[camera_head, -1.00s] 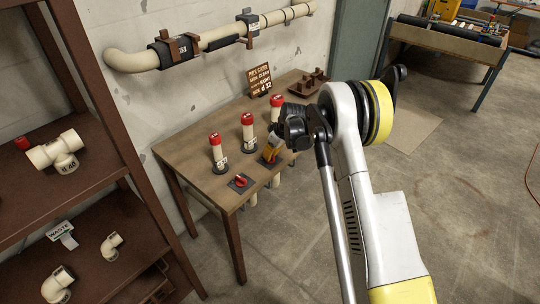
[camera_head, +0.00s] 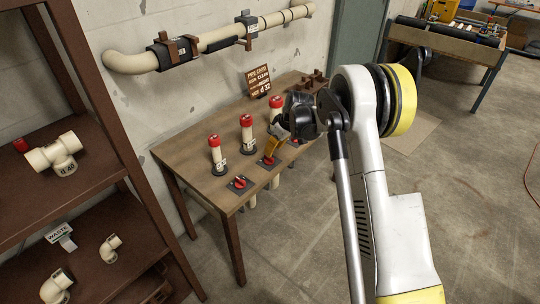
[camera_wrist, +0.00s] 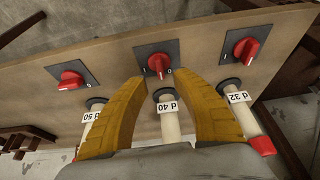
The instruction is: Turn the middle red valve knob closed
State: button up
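The middle red valve knob (camera_wrist: 160,64) sits on a dark square plate marked with small characters, above the d 40 label in the wrist view. Its handle runs roughly up and down in that view. My gripper (camera_wrist: 160,77) is open, with one yellow finger on each side of the knob's lower end. I cannot tell whether the fingers touch it. In the head view my gripper (camera_head: 275,152) is over the middle plate at the table's front edge, and the middle knob (camera_head: 268,160) is partly hidden by the fingers.
Left knob (camera_wrist: 72,79) and right knob (camera_wrist: 246,50) flank the middle one in the wrist view. Red-capped pipes (camera_head: 215,153) stand behind the knobs on the wooden table (camera_head: 187,150). A sign (camera_head: 259,82) stands at the back. A brown shelf (camera_head: 110,130) is on the left.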

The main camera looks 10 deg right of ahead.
jog(key=v, duration=0.6)
jog(key=shift+r, duration=0.15)
jog(key=s+a+r+m+t+h, duration=0.1)
jog(key=s+r+m, duration=0.1)
jog(key=s+r, duration=0.75)
jog(key=s+a+r+m+t+h, duration=0.1)
jog(key=s+a+r+m, duration=0.1)
jog(key=s+r, duration=0.7)
jog(key=s+f+m+t, duration=0.1)
jog(key=s+f+m, duration=0.2)
jog(key=s, duration=1.7)
jog(key=shift+f+t+h, duration=0.25)
jog(key=shift+t+h, duration=0.05)
jog(key=shift+h, duration=0.1)
